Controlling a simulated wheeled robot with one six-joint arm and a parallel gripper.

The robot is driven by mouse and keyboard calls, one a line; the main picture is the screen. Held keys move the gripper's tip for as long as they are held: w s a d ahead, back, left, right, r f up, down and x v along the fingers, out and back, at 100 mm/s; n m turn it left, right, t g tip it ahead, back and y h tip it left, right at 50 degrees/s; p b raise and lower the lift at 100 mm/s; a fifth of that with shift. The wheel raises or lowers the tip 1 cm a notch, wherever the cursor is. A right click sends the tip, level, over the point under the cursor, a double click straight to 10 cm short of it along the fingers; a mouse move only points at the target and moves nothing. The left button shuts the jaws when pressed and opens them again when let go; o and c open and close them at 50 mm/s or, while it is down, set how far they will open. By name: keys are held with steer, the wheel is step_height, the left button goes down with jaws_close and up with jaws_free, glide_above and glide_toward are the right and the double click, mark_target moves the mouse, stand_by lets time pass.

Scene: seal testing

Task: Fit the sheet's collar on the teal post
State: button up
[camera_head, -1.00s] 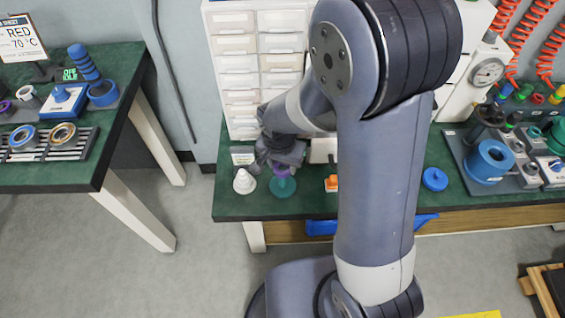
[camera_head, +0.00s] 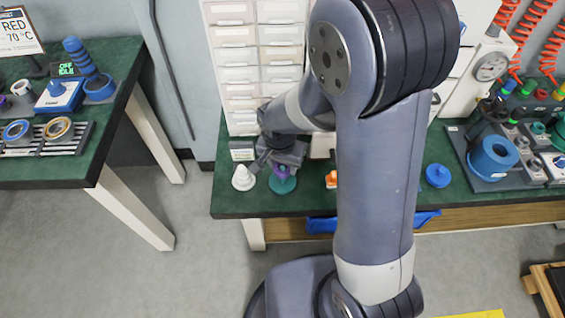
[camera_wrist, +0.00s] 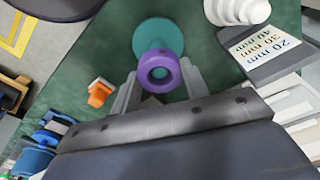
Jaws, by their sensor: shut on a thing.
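My gripper (camera_head: 281,165) is shut on a purple collar (camera_wrist: 160,72), which sits between its two fingers in the wrist view. The collar (camera_head: 281,173) also shows below the gripper in the head view. The teal post's round base (camera_wrist: 158,34) stands on the green bench just beyond the collar; in the head view the base (camera_head: 282,185) is directly under it. The collar and gripper hide most of the post, so I cannot tell whether the collar is around it. The sheet (camera_head: 18,33) at top left reads "RED 70 °C".
A white stepped cone (camera_head: 243,178) stands close left of the teal base, and an orange piece (camera_head: 331,180) to its right. A sign with millimetre sizes (camera_wrist: 262,48) is beside the cone. White drawers (camera_head: 255,65) rise behind. A blue part (camera_head: 438,175) lies farther right.

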steer(key=shift+f+b, duration=0.55)
steer(key=shift+f, duration=0.15)
steer(key=o, duration=1.2)
step_height(320, 180, up, 7)
steer(key=p, duration=0.5)
